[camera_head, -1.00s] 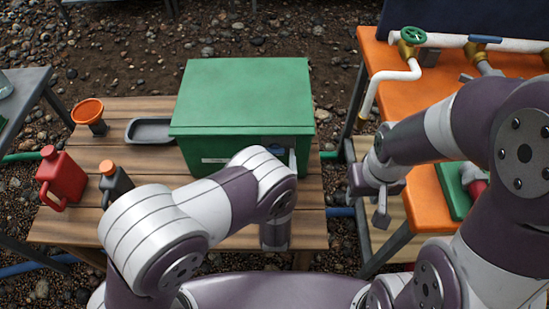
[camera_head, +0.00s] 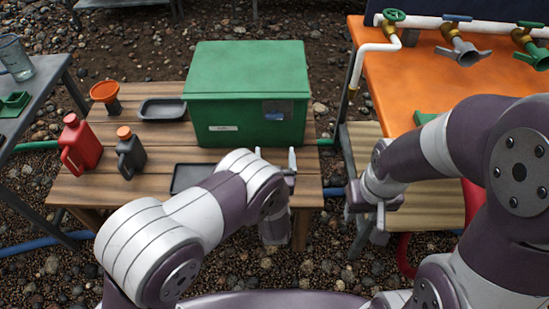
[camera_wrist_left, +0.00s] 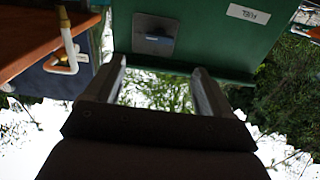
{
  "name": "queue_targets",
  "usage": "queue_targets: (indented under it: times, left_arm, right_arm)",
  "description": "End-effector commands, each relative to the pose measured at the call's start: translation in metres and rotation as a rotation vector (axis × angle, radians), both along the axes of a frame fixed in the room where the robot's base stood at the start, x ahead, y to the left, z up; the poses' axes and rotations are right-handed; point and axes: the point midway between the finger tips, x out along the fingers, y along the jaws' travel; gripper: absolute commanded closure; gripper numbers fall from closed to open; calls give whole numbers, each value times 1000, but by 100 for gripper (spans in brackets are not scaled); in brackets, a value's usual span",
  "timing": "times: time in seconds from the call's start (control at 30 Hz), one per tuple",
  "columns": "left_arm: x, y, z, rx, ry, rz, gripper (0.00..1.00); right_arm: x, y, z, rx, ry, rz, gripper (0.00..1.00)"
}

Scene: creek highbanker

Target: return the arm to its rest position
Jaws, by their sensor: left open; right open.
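My left arm comes in from the left in the head view. Its left gripper (camera_head: 290,167) is in front of the right front corner of a green box (camera_head: 247,75), above the wooden table. In the left wrist view its two fingers (camera_wrist_left: 160,80) are apart with nothing between them, and the box's green front, with a fuel label and a grey latch plate, fills the top. My right gripper (camera_head: 377,213) hangs down by the lower shelf of the orange bench, fingers apart and empty.
The wooden table (camera_head: 120,182) also holds a red can (camera_head: 82,147), a dark bottle (camera_head: 130,155) with an orange cap, an orange funnel (camera_head: 105,93) and dark trays (camera_head: 163,110). The orange bench (camera_head: 420,85) with valves stands right, a grey table (camera_head: 35,95) left. Gravel lies between.

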Motion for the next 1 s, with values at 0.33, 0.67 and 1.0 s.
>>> queue_targets:
  times: [0.33, 0.67, 1.0]
  left_arm:
    - [0, 0, 0, 0, 0, 0, 17]
    - [-37, -13, -87, 47, 488, -124, 17]
    - [-186, 98, -6, 149, 1508, -195, 17]
  right_arm:
    - [0, 0, 0, 0, 0, 0, 57]
    - [0, 0, 0, 0, 0, 0, 57]
    - [0, 0, 0, 0, 0, 0, 57]
